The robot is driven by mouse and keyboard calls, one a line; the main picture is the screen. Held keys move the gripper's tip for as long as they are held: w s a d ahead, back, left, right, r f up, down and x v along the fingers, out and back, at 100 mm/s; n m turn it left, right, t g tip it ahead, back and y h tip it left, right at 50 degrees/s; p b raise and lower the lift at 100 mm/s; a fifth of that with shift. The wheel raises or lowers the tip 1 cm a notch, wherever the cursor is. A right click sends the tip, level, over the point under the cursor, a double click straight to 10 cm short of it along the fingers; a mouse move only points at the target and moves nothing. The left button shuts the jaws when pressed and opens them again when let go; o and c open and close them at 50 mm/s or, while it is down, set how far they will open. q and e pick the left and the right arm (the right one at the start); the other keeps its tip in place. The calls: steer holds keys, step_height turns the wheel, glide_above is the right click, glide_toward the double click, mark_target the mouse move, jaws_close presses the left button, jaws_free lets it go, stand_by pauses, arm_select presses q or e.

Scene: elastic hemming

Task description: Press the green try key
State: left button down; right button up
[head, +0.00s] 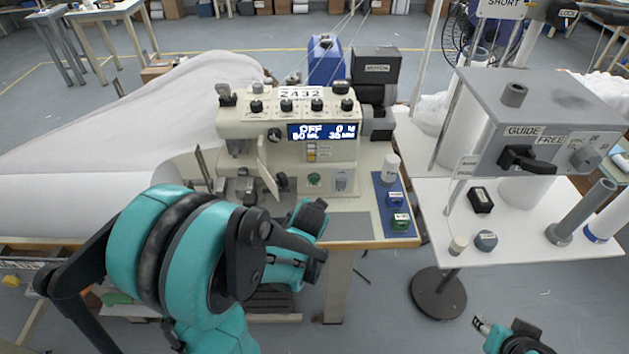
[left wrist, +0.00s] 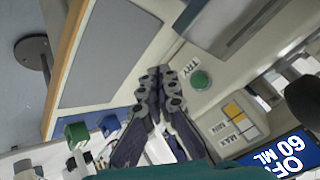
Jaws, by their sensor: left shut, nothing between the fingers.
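The round green try key (head: 314,180) sits on the front panel of the cream sewing machine (head: 240,125), below the display. In the left wrist view the key (left wrist: 200,80) stands beside a TRY label, just right of my fingertips. My left gripper (head: 314,212) is shut and empty, just below and in front of the key in the head view. In the left wrist view its fingertips (left wrist: 163,82) look close to the key but apart from it. My right gripper (head: 481,324) is at the bottom right, far from the machine, and its jaws are too small to judge.
The display (head: 322,131) reads OFF. A blue strip (head: 390,180) right of the panel carries a white spool, a blue block and a green block (head: 400,222). White fabric (head: 110,125) spreads at the left. A white side table (head: 520,235) with a grey guide box stands at the right.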

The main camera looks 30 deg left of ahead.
arm_select(q)
steer(key=w+a, duration=0.4)
steer(key=w, duration=0.3)
steer(key=shift+a, duration=0.15)
steer(key=shift+w+a, duration=0.1)
stand_by(1.3)
steer(key=shift+w+a, duration=0.15)
steer(key=shift+w, duration=0.05)
steer(key=shift+w+a+b, duration=0.2)
steer(key=shift+w+b, duration=0.15)
steer(key=shift+w, duration=0.05)
stand_by(0.7)
stand_by(0.4)
steer(key=shift+s+d, duration=0.5)
steer(key=shift+s, duration=0.25)
steer(key=shift+s, duration=0.1)
steer(key=shift+s+d, duration=0.45)
steer(key=shift+s, duration=0.25)
steer(key=shift+s+d, duration=0.4)
steer(key=shift+s, duration=0.25)
steer(key=shift+s+d, duration=0.45)
steer(key=shift+s, duration=0.25)
